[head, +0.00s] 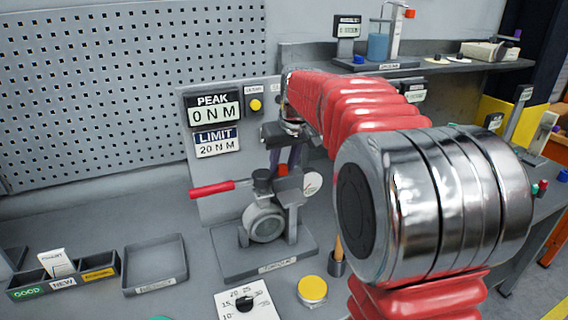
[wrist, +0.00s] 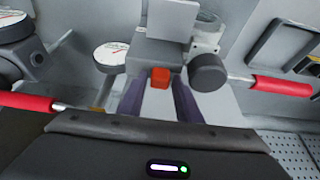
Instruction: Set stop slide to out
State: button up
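A small orange-red block (wrist: 160,77), which may be the stop slide, sits on the grey valve actuator (wrist: 158,50) in the wrist view. It also shows in the head view (head: 283,170), on the actuator (head: 265,222) above the bench. My gripper (wrist: 160,95) has two dark purple fingers, spread apart with the block between their tips. A gap shows beside the block, so I see no grip on it. In the head view my gripper (head: 284,157) points down just above the actuator. My arm hides part of it. I cannot read the slide's position.
A red-handled lever (head: 211,188) sticks out left of the actuator. A round dial (head: 312,184) stands at its right. The display panel (head: 214,122) is behind. A yellow button (head: 312,290), a selector plate (head: 250,303) and an empty tray (head: 155,265) lie in front.

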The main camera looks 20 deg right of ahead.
jog(key=shift+c, duration=0.5)
grip_shut()
